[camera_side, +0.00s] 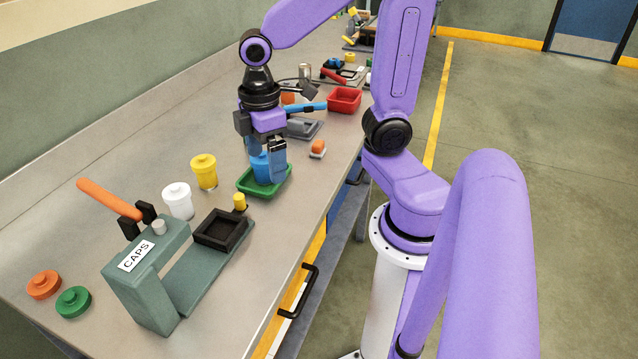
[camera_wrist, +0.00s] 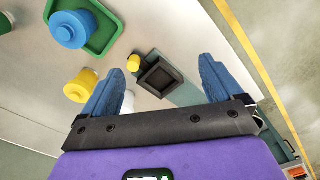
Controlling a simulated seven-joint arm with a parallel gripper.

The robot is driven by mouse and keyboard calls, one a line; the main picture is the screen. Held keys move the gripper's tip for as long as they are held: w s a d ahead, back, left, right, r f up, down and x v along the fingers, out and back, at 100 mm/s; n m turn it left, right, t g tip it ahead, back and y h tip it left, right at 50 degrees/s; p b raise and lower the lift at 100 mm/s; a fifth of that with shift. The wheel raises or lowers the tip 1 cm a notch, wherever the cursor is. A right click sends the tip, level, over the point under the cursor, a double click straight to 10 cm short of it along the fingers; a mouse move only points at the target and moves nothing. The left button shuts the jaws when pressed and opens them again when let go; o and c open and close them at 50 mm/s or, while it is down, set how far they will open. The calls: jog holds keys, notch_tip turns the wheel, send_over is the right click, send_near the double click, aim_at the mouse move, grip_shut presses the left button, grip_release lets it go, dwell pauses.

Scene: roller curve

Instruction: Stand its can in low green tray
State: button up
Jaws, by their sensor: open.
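A low green tray (camera_side: 246,187) lies on the bench under my gripper in the side view. A blue can (camera_side: 260,167) with a round lid stands upright in it, partly hidden by a finger. In the wrist view the blue can (camera_wrist: 73,29) and the green tray (camera_wrist: 101,44) are at the upper left, outside the gap between the fingers. My gripper (camera_side: 264,166) is open, its fingers pointing down beside the can. The wrist view shows both fingers of my gripper (camera_wrist: 160,66) apart, with nothing held between them.
A yellow can (camera_side: 204,172) and a white can (camera_side: 178,201) stand left of the tray. A green press (camera_side: 150,262) labelled CAPS has an orange lever. Orange (camera_side: 43,285) and green (camera_side: 73,301) caps lie left. A red tray (camera_side: 345,100) and a grey tray (camera_side: 304,129) lie beyond.

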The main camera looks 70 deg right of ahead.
jog(key=s+a+n, duration=0.1)
jog(key=s+a, duration=0.3)
jog(key=s, duration=0.8)
jog(key=shift+s+f+n, duration=0.3)
jog(key=shift+f+n, duration=0.1)
jog(key=shift+f, duration=0.05)
dwell(0.4)
